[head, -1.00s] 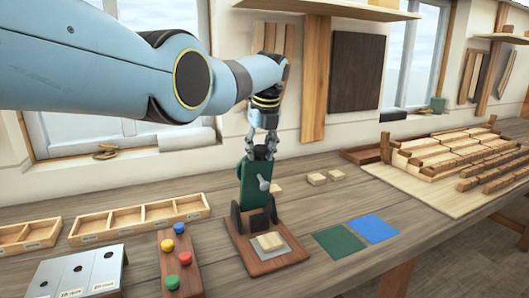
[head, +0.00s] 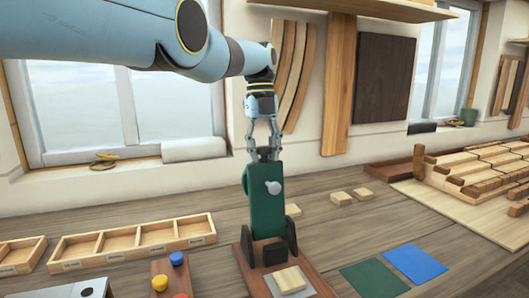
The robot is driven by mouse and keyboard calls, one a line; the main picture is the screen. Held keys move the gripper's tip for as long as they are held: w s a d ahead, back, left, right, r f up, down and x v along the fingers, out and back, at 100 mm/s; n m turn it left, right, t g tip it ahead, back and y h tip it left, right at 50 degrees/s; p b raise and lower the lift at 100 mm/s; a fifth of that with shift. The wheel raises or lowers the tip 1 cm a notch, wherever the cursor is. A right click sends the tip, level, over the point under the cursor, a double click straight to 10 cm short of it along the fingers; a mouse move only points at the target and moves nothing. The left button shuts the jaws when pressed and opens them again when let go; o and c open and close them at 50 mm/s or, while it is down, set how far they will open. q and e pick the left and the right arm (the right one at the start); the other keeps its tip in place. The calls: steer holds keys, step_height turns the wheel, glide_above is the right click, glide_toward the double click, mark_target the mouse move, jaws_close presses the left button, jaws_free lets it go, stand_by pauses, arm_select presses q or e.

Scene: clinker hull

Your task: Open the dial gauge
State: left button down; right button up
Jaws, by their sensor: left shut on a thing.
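The dial gauge stands on a brown wooden base (head: 249,275) in the lower middle of the head view. Its green upper part (head: 265,212) stands upright between two dark brackets, with a pale grey knob on its face. A light wooden block (head: 289,279) lies on a grey plate at the front of the base. My left gripper (head: 265,154) comes down from above and is shut on the top end of the green part. The gripped edge is partly hidden by the fingers. My right gripper is not in view.
A divided wooden tray (head: 132,254) stands to the left, with a rack of coloured knobs (head: 160,283) in front. Green (head: 374,279) and blue (head: 416,263) squares lie to the right. Small blocks (head: 341,198) lie behind; the clinker hull pieces (head: 480,165) stand at far right.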

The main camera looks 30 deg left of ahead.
arm_select(q)
steer(key=c, duration=0.9)
jaws_free()
steer(key=shift+d, duration=0.1)
steer(key=shift+r, duration=0.55)
step_height(320, 180, up, 9)
